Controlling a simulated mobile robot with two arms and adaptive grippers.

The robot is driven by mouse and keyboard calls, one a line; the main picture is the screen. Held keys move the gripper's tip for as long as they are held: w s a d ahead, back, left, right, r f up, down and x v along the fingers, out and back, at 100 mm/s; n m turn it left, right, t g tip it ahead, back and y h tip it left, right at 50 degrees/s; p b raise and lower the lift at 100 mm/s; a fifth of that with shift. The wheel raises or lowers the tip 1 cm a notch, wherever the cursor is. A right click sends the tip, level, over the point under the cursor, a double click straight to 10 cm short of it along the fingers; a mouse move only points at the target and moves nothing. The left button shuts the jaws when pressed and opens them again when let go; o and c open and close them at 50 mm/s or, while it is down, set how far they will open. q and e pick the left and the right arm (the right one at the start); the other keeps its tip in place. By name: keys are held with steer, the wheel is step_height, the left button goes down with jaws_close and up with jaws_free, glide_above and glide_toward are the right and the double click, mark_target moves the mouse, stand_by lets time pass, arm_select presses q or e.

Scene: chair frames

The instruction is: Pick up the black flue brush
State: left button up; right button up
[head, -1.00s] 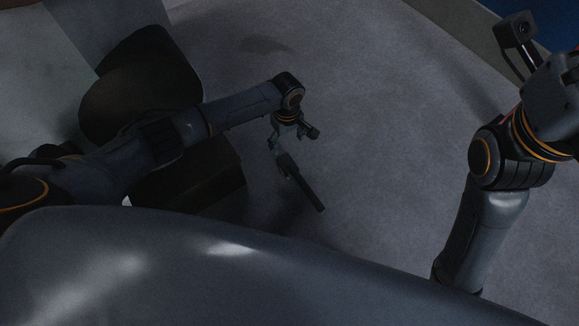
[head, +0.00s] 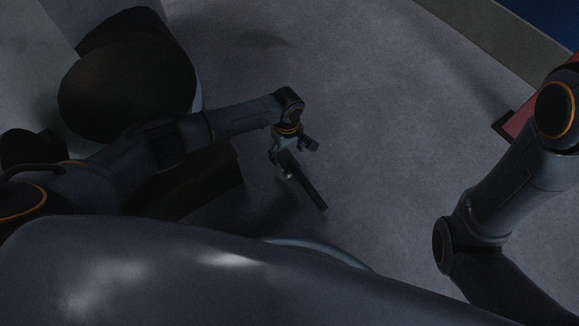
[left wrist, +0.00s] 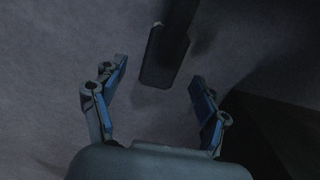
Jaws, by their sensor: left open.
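The black flue brush (head: 308,187) is a long dark bar in the middle of the head view, slanting down to the right. In the left wrist view its dark, broader end (left wrist: 160,60) lies beyond and between my fingertips, with its shaft running up out of the picture. My left gripper (head: 286,168) is at the brush's upper end, partly hidden by it. In the left wrist view my left gripper (left wrist: 159,74) is open, with clear gaps to the brush on both sides. I cannot tell the depth between them. My right gripper is out of view.
Dark rounded shapes (head: 125,85) stand at the upper left. A dark block (head: 205,185) sits beneath my left arm. A red object (head: 518,125) shows at the right, partly hidden by my right arm. The grey floor (head: 390,130) in the middle is clear.

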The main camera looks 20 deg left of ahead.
mark_target(287, 159)
arm_select(q)
steer(key=shift+s+f+b, duration=0.1)
steer(key=shift+f+b, duration=1.9)
steer(key=shift+f, duration=0.3)
steer(key=c, duration=1.3)
steer(key=shift+r, duration=0.15)
steer(key=shift+c, duration=0.2)
